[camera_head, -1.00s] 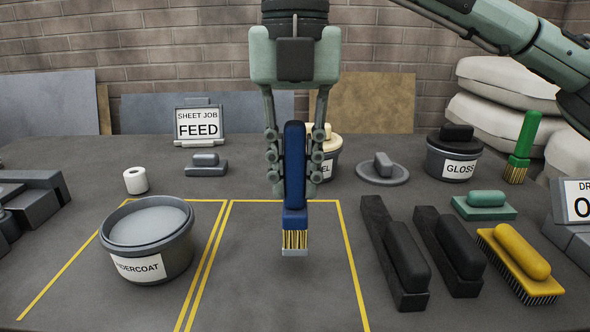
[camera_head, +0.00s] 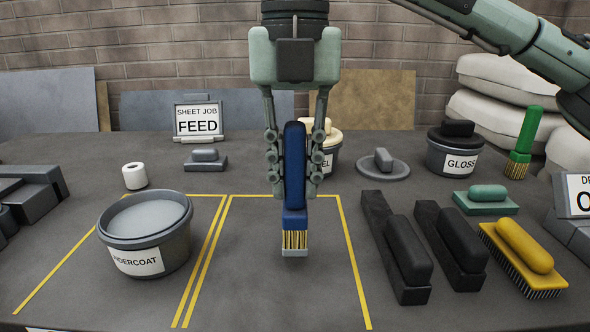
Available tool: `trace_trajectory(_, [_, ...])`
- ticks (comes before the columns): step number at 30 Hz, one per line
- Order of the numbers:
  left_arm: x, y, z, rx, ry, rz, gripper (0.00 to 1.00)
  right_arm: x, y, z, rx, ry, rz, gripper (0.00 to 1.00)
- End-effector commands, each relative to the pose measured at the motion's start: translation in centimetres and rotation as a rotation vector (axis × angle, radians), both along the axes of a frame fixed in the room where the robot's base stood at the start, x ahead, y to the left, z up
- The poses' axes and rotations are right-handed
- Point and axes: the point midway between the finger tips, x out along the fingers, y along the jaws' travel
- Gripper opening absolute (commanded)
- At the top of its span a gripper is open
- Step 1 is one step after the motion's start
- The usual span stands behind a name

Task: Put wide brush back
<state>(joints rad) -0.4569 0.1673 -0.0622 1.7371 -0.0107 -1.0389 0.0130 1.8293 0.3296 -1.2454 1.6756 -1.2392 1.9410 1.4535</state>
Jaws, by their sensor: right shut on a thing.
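A brush with a blue handle and yellow bristles (camera_head: 294,190) hangs upright, bristles down, in my right gripper (camera_head: 294,165). The gripper is shut on its handle. The brush is over the right yellow-outlined area (camera_head: 345,260); whether its bristle end touches the table I cannot tell. A green brush (camera_head: 525,140) stands upright at the back right. A yellow brush with dark bristles (camera_head: 523,258) lies at the right. Which one is called wide is not marked. My left gripper is not in view.
An UNDERCOAT tub (camera_head: 137,262) stands in the left outlined area. Two black holders (camera_head: 412,292) lie right of the outlines, near a teal block (camera_head: 487,208). A GLOSS tub (camera_head: 452,163), a FEED sign (camera_head: 199,122) and a white roll (camera_head: 135,176) stand farther back.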

Motion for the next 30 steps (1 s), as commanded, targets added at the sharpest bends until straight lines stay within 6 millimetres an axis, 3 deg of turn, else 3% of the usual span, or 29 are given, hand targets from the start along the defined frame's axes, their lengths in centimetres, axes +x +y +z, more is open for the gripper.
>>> trace_trajectory(7, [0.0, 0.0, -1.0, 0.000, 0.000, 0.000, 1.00, 0.0, 0.0, -1.2, 0.000, 0.000, 0.000, 0.00])
trace_trajectory(23, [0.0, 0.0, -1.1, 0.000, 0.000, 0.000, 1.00, 0.0, 0.0, -1.3, 0.000, 0.000, 0.000, 0.00])
trace_trajectory(30, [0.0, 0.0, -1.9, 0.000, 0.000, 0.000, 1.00, 0.0, 0.0, -2.3, 0.000, 0.000, 0.000, 0.00])
